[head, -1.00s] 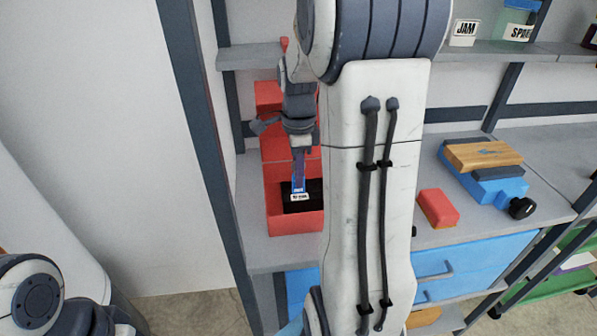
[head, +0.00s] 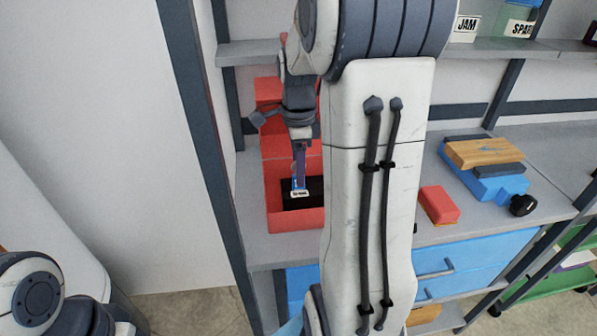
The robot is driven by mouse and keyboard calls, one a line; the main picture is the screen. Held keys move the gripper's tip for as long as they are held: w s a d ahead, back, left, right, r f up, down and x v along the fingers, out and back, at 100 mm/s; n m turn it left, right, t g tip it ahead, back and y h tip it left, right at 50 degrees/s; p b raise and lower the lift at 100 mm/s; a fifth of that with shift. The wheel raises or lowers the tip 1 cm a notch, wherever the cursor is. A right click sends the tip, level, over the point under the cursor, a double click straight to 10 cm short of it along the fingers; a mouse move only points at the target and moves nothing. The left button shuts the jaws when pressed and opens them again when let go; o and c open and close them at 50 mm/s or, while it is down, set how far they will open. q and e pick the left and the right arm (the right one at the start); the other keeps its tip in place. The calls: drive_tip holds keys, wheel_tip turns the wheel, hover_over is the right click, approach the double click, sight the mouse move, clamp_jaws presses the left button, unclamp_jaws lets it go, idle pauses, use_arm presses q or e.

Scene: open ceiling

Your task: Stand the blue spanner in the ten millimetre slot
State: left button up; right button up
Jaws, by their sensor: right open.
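The red rack (head: 294,222) stands on the grey bench, with stepped compartments and a dark opening (head: 315,188) in its front part. A small white label (head: 299,194) sits at this opening; its print is too small to read for certain. A narrow part of the blue spanner (head: 297,184) shows just above the label, upright. My right gripper (head: 299,170) points down over the opening, its fingers open around or just in front of the spanner. The spanner's lower end and most of its body are hidden. My left gripper is out of view.
My right arm hides the bench right of the rack. A shelf (head: 540,52) with labelled jars runs above.

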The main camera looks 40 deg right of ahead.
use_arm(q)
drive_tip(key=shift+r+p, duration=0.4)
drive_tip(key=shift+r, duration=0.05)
use_arm(e)
wheel_tip(320, 180, up, 9)
drive_tip(key=shift+f, duration=0.15)
